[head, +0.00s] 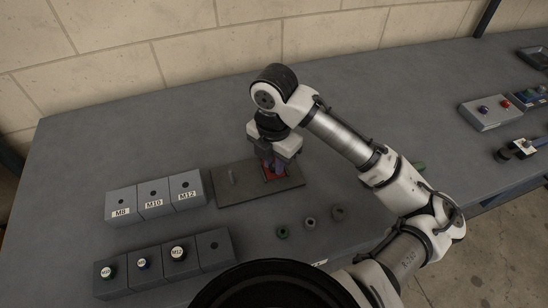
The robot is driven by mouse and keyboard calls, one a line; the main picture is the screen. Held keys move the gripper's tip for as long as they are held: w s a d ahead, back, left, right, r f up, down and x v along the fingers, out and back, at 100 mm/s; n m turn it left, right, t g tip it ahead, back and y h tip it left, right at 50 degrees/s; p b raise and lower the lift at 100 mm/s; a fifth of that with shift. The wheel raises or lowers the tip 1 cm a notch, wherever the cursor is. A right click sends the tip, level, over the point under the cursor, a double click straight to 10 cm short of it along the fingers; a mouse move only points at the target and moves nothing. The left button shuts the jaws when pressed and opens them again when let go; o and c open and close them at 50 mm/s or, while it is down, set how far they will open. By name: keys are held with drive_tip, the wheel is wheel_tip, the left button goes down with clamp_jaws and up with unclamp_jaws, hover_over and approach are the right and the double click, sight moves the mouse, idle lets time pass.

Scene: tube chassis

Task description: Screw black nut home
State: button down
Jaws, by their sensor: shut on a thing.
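I cannot make out a black nut there, nor whether a bolt stands under the fingers. A grey upright post (230,177) stands on the plate left of my gripper. In front of the plate lie a green ring-like nut (283,232), a grey one (310,223) and a darker grey one (338,213), all apart from my gripper.
Grey blocks marked M8 (121,206), M10 (154,198) and M12 (188,190) stand left of the plate. A front row of blocks (215,248) holds labelled round pieces. A button box (491,113) is far right. The bench behind the plate is clear.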

drive_tip(key=shift+r+m+p, duration=0.25)
drive_tip(key=shift+m+p, duration=0.55)
drive_tip(key=shift+m, duration=0.4)
drive_tip(key=shift+f+m+p, duration=0.25)
drive_tip(key=shift+m+p, duration=0.2)
drive_tip(key=shift+m, duration=0.95)
drive_tip(key=shift+r, duration=0.1)
drive_tip(key=shift+r+m+p, duration=0.15)
drive_tip(key=shift+m+p, duration=0.7)
drive_tip(key=shift+m, duration=0.35)
drive_tip(key=shift+f+m+p, duration=0.25)
drive_tip(key=shift+m+p, duration=0.25)
drive_tip(key=shift+m, duration=0.9)
drive_tip(key=m+p, duration=0.2)
drive_tip(key=shift+r+m, duration=0.25)
drive_tip(key=shift+m, duration=0.05)
drive_tip(key=c, duration=1.2)
unclamp_jaws()
drive_tip(key=shift+f+b, duration=0.3)
drive_tip(key=shift+c, duration=0.2)
